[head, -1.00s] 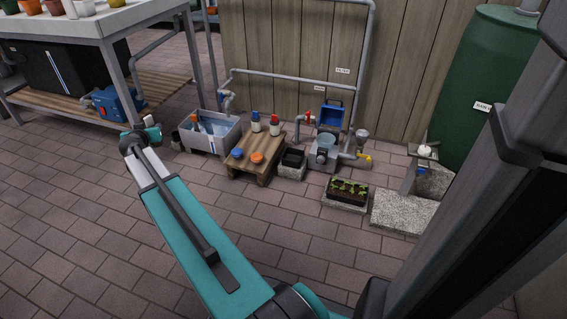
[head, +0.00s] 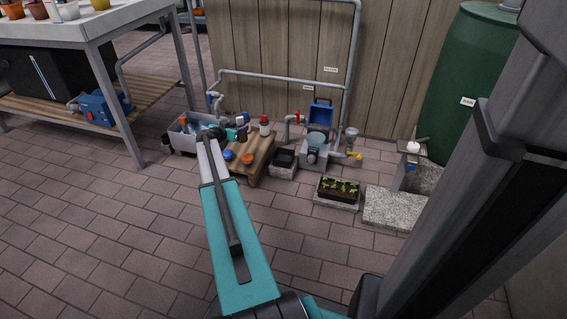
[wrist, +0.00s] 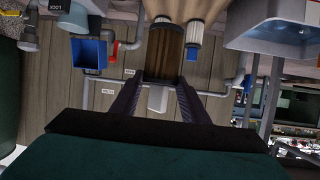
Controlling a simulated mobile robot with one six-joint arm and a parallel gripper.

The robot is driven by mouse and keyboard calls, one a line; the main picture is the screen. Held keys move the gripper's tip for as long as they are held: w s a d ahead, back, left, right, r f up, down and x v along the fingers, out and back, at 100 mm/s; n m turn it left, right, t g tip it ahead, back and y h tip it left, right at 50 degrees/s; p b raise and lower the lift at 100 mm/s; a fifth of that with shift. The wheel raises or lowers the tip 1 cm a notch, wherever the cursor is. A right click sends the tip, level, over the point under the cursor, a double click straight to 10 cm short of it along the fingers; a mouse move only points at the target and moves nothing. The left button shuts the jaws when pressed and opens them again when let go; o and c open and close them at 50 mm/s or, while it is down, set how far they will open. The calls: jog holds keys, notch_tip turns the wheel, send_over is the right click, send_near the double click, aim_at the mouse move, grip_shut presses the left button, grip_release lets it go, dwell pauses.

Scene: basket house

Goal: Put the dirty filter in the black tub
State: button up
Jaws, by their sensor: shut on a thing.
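My gripper (wrist: 161,82) is shut on the dirty filter (wrist: 165,48), a brown cylinder between the fingertips in the wrist view. The black tub (head: 285,157) is a small dark open box on a grey block, just right of the pallet. My gripper is left of the tub and apart from it. I cannot make out the tub's inside.
The wooden pallet (head: 262,150) bears blue and orange caps and white cylinders with blue and red tops. A grey basin (head: 184,140) stands left of it. Right of the tub are a pump with a blue box (head: 320,116), pipes and a seedling tray (head: 338,188). The paving in front is clear.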

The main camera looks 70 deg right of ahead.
jog(key=s+d+f+m+g, duration=0.1)
jog(key=s+d+f, duration=0.2)
jog(key=s+d, duration=0.2)
jog(key=s+d+f+m+g, duration=0.2)
jog(key=s+d+f, duration=0.2)
jog(key=s, duration=0.7)
jog(key=shift+s+d+g+y, duration=0.3)
jog(key=shift+s+d, duration=0.1)
jog(key=shift+d, duration=0.55)
jog(key=shift+f+b, duration=1)
jog(key=shift+f, duration=1.45)
jog(key=shift+f, duration=0.15)
jog(key=shift+f+b, duration=1)
jog(key=shift+f, duration=1.4)
jog(key=shift+f, duration=0.15)
jog(key=o, duration=1.1)
